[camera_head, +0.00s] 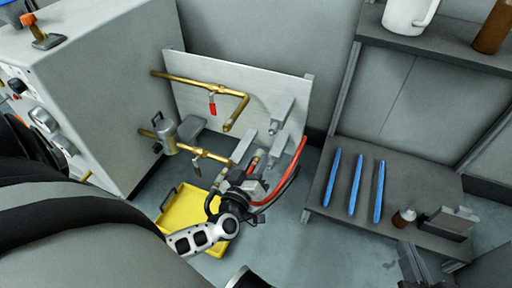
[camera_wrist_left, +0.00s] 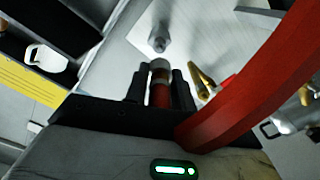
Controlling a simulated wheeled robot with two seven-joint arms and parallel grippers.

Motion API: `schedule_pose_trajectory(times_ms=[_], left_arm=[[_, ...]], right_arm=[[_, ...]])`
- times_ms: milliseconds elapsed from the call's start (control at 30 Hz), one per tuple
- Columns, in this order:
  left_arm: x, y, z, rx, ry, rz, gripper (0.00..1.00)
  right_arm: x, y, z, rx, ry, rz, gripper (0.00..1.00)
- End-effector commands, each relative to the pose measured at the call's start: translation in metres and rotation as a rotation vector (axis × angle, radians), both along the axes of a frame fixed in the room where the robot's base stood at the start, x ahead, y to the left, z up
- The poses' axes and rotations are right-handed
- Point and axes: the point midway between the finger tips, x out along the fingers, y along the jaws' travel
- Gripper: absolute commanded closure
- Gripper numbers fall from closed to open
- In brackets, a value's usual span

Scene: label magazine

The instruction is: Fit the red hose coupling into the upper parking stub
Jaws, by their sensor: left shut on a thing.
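My left gripper (camera_head: 250,172) is in front of the lower part of the pale panel. In the left wrist view its dark fingers (camera_wrist_left: 160,92) are shut on the red hose coupling (camera_wrist_left: 159,94), which has a metal collar at its far end. The coupling also shows small between the fingers in the head view (camera_head: 254,163). A grey stub (camera_wrist_left: 158,38) stands beyond the coupling's end, apparently apart from it. In the head view a grey upper stub (camera_head: 283,110) sticks out at the panel's right, with another grey one (camera_head: 279,145) below.
A red hose (camera_head: 297,158) curves along the panel's right side, with a dark hose beside it. Brass pipes (camera_head: 195,82) with a red-handled valve (camera_head: 212,103) run across the panel (camera_head: 275,82). A yellow tray (camera_head: 170,219) lies below. A shelf (camera_head: 330,211) with blue rods is at right.

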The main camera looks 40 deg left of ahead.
Motion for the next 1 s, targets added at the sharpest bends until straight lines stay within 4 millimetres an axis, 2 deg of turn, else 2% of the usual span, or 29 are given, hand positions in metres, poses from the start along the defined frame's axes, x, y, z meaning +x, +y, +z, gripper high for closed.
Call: schedule_pose_trajectory(times_ms=[600, 1000], left_arm=[[0.048, 0.012, 0.001, -0.001, -0.002, 0.000, 1.00], [0.057, 0.013, 0.001, -0.001, 0.000, -0.001, 1.00]], right_arm=[[0.000, 0.001, -0.005, 0.011, 0.010, -0.001, 1.00], [0.000, 0.001, 0.000, 0.022, 0.001, -0.001, 1.00]])
